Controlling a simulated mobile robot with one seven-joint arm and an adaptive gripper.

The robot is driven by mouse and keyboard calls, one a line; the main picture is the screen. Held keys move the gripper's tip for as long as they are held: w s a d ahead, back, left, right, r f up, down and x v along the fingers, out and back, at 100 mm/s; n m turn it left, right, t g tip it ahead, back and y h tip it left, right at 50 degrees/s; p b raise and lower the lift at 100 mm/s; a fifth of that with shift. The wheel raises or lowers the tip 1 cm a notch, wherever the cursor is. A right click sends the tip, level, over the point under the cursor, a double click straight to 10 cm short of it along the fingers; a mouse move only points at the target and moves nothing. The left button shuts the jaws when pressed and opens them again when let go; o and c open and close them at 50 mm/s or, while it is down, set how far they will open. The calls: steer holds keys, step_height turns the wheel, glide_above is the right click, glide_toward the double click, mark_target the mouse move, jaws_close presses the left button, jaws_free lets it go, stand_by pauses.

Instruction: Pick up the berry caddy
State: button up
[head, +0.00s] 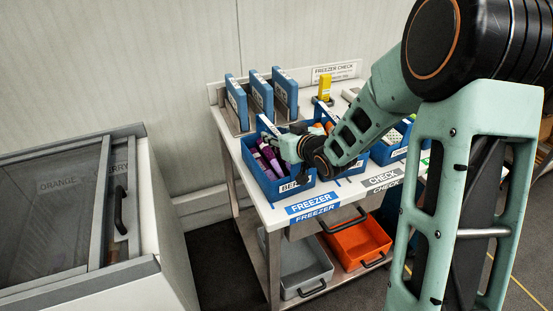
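The berry caddy (262,178) is a blue open box at the left front of the white table, with purple lollies inside and a partly visible label beginning "BE" on its front. It appears upright on the table. My gripper (284,146) is over the caddy's right part, close to its raised upper part. The wrist and forearm cover much of this area, so I cannot tell whether the fingers touch the caddy or are open or shut.
Another blue caddy (352,166) stands close to the right, partly behind my arm. Blue slabs (262,92) stand upright at the back. A freezer (118,225) is at left. A grey bin (300,272) and an orange bin (357,243) sit below the tabletop.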

jaws_close()
stand_by(0.3)
steer(key=shift+w+r, duration=0.1)
stand_by(0.4)
